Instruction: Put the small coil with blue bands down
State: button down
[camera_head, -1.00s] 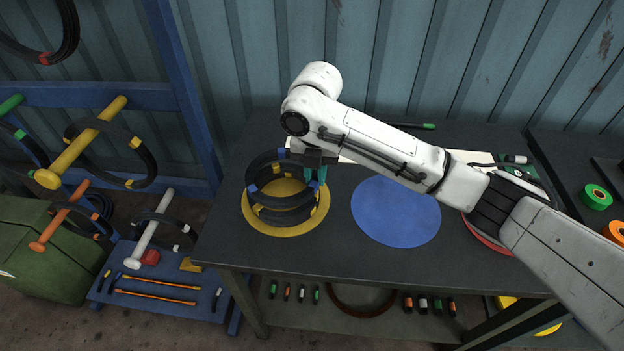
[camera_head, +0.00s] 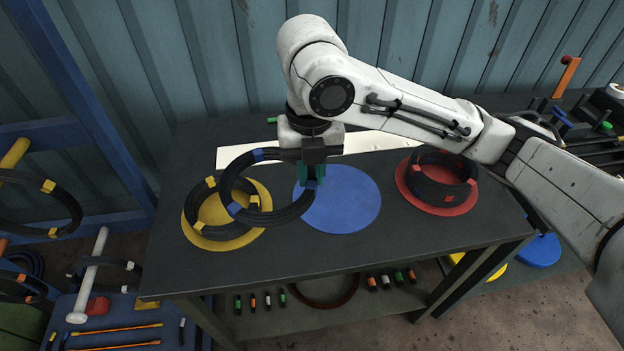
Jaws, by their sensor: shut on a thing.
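The small black coil with blue bands (camera_head: 284,215) hangs from my gripper (camera_head: 311,178), which is shut on its right side. The coil is held in the air. In the picture it overlaps the yellow disc (camera_head: 238,242) at left and the left edge of the blue disc (camera_head: 350,205). My gripper is in front of the blue disc's upper left part. The rest of the blue disc looks bare. A black coil with yellow bands (camera_head: 190,202) lies on the yellow disc, partly hidden behind the held coil.
A red disc (camera_head: 404,187) at right carries a coil with red bands (camera_head: 442,190). A white strip (camera_head: 235,157) lies along the back of the dark table (camera_head: 300,258). The table front is clear. A blue rack (camera_head: 85,110) stands at left; a lower shelf holds small tools.

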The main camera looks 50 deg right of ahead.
jog(key=s+d+f+m+p, duration=0.2)
jog(key=s+d+f, duration=0.2)
jog(key=s+d, duration=1)
jog(key=b, duration=0.8)
send_over(367, 197)
jog(key=f, duration=0.5)
jog(key=s+f, duration=0.1)
jog(key=f, duration=0.2)
jog(key=shift+a+f, duration=0.2)
jog(key=shift+f, duration=0.05)
jog(key=shift+w+d+f, duration=0.15)
jog(key=shift+w+f, duration=0.3)
jog(key=shift+f, duration=1.65)
jog(key=shift+f, duration=0.1)
